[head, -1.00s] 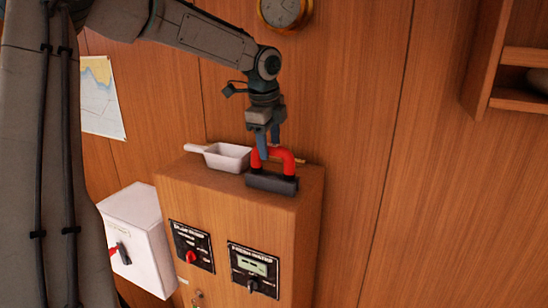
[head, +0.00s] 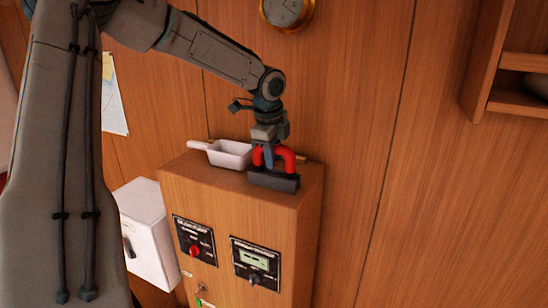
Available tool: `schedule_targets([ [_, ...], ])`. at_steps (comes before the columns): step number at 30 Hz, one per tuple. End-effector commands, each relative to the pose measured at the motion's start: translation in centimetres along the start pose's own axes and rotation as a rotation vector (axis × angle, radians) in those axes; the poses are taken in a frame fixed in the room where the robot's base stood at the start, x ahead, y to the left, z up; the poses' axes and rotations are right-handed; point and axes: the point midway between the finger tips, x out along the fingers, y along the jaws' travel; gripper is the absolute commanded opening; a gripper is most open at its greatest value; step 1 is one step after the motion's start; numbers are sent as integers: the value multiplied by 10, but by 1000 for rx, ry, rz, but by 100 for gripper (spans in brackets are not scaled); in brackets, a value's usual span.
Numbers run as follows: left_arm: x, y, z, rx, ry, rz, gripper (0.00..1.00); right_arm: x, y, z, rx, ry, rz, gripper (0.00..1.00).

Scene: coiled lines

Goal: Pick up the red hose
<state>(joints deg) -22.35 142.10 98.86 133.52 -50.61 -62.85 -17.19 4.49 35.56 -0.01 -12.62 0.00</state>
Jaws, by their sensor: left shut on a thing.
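The red hose (head: 289,154) is a short, thick, bent red piece. It shows as an arch over a black block (head: 273,180) on top of the wooden cabinet. My left gripper (head: 267,158) comes down on it from above and is shut on its left part. One finger shows in front of the red, and the other is hard to make out. The hose still stands at the black block, with no visible gap between them. My right gripper is not in view.
A white scoop-like tray (head: 230,155) sits just left of the hose on the cabinet (head: 232,203). Control panels (head: 256,260) are on the cabinet front. A white box (head: 149,232) is at the left. A wooden shelf (head: 505,55) is at the upper right.

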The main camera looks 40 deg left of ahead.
Motion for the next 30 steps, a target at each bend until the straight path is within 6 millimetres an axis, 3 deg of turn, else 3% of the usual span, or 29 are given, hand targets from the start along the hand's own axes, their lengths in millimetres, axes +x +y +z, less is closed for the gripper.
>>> schedule_targets([
  [7, -16, -4, 0, -2, -1, -6, 0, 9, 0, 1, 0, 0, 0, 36],
  [15, -73, -15, 0, -2, -1, -6, 0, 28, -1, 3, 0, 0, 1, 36],
  [18, -91, -18, 0, 0, 0, 0, 0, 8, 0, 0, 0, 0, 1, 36],
  [30, -98, -20, 0, 0, 0, 0, 0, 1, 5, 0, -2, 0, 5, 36],
])
